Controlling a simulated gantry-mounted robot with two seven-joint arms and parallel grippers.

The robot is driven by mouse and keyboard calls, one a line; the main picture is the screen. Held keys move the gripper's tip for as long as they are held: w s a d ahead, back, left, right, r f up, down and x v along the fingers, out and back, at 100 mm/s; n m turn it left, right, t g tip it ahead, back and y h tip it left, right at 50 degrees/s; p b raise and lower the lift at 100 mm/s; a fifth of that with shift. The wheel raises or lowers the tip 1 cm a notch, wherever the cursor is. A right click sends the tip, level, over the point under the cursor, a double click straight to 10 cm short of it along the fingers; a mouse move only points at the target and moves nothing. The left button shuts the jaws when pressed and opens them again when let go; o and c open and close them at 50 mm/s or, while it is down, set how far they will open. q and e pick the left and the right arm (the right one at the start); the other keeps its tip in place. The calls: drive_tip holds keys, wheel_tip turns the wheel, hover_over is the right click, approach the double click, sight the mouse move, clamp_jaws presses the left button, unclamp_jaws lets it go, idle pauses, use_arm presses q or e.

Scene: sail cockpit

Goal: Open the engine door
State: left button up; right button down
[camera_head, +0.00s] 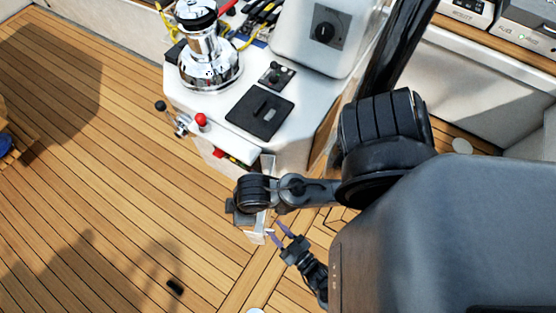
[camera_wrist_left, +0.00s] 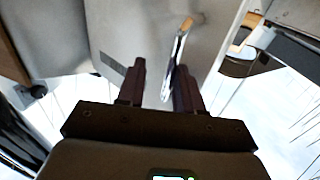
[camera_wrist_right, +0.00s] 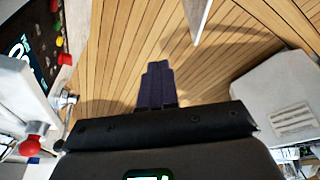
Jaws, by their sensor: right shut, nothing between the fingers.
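In the left wrist view, a pale panel that looks like the engine door (camera_wrist_left: 130,30) fills the upper middle. A chrome handle (camera_wrist_left: 179,50) with a wood-coloured end stands out from it. My left gripper (camera_wrist_left: 160,75) is open, and the handle lies between its fingers, nearer the right one. I cannot tell whether they touch. My right gripper (camera_wrist_right: 158,68) is shut and empty above the deck. In the head view its fingers are hidden, and my right arm covers part of the console's side.
The white console (camera_head: 215,105) carries a chrome winch (camera_head: 208,60), a black panel (camera_head: 260,110) and a red-knobbed lever (camera_head: 201,120). The lever is close on the left in the right wrist view (camera_wrist_right: 30,146). The teak deck (camera_head: 110,160) at left is mostly clear.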

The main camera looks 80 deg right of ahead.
use_arm(q)
drive_tip(key=shift+s+a, duration=0.1)
drive_tip(key=shift+a, duration=0.05)
drive_tip(key=p+v, duration=0.2)
drive_tip(key=v, duration=0.8)
drive_tip(key=shift+s+a, duration=0.2)
drive_tip(key=shift+s, duration=0.05)
